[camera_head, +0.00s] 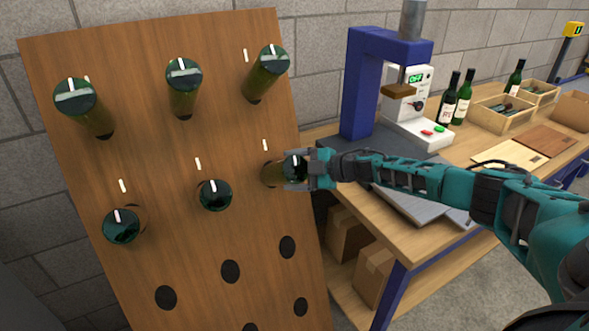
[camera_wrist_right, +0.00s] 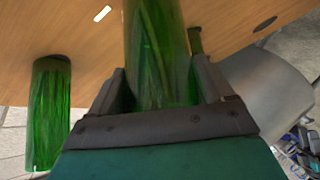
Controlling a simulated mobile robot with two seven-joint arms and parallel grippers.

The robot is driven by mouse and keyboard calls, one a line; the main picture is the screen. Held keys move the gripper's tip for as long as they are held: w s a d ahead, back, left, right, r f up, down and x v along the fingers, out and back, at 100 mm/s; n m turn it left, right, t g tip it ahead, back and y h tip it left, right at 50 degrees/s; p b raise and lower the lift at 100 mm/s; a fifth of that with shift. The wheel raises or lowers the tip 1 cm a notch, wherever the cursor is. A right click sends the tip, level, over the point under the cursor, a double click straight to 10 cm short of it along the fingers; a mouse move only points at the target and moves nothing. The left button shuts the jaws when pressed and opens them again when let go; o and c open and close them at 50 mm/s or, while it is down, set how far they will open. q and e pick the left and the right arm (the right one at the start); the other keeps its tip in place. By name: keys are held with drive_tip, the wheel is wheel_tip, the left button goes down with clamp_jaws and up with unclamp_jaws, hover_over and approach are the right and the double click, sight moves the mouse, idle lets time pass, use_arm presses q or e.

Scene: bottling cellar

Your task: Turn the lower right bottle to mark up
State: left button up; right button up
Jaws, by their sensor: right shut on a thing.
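My left gripper is out of view.
Beside the held bottle is the lower middle bottle (camera_head: 215,195), then the lower left bottle (camera_head: 121,227). Three upper bottles (camera_head: 184,88) stick out above. Empty holes (camera_head: 230,271) lie below. A workbench (camera_head: 440,225) with a blue press (camera_head: 365,80) stands to the right, near my arm.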

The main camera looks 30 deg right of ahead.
drive_tip(key=shift+n+g, duration=0.4)
drive_tip(key=shift+n, duration=0.2)
drive_tip(key=o, duration=0.9)
drive_tip(key=shift+o, duration=0.2)
drive_tip(key=v, duration=1.3)
drive_tip(key=shift+w, duration=0.15)
